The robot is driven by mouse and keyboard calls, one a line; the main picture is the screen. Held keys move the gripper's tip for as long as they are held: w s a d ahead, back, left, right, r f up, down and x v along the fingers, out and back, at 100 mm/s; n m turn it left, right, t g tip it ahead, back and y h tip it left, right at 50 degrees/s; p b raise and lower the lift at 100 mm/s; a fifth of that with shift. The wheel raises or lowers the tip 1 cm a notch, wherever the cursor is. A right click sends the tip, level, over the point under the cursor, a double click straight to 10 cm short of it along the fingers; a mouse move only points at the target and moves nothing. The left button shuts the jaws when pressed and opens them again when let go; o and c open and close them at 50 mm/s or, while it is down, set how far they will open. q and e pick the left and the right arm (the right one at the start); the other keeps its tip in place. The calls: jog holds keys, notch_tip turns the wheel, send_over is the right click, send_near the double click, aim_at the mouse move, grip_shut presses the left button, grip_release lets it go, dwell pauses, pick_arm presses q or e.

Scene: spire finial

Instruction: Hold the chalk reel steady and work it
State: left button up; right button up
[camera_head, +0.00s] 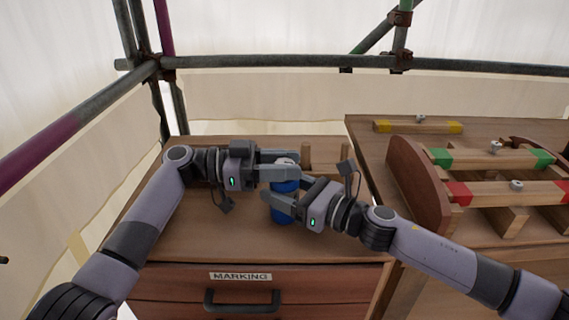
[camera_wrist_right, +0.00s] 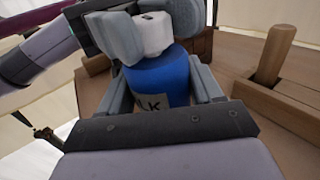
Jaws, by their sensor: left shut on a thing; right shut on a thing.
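The chalk reel (camera_head: 285,213) is a blue, upright cylinder on the wooden cabinet top. In the right wrist view the reel (camera_wrist_right: 160,75) has a white cap (camera_wrist_right: 153,33) and a partly hidden label ending in "LK". My left gripper (camera_head: 291,165) comes in from the left and is shut on the white cap at the reel's top. My right gripper (camera_head: 283,193) comes in from the right, lower down, and is shut on the blue body, with one finger on each side. The fingers hide much of the reel.
The cabinet has a drawer labelled MARKING (camera_head: 240,276) with a dark handle (camera_head: 242,302). A wooden rack with pegs (camera_head: 306,155) stands behind the reel. On the right bench sit a wooden frame (camera_head: 418,186) and yellow-ended bar (camera_head: 418,127). Scaffold tubes (camera_head: 280,62) cross behind.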

pick_arm(q)
jog(key=shift+w+a+f+m+g, duration=0.1)
jog(key=shift+m+g, duration=0.2)
jog(key=shift+g, duration=0.2)
jog(key=shift+w+m+g, duration=0.1)
jog(key=shift+m+g, duration=0.2)
jog(key=shift+g, duration=0.5)
jog(key=shift+s+m+g, duration=0.15)
jog(key=shift+m+g, duration=0.35)
jog(key=o, duration=1)
jog(key=shift+w+a, duration=0.2)
jog(key=shift+a, duration=1.05)
jog(key=shift+w+a, duration=0.25)
jog(key=shift+a, duration=0.95)
jog(key=shift+w+a, duration=0.2)
jog(key=shift+a, duration=1.05)
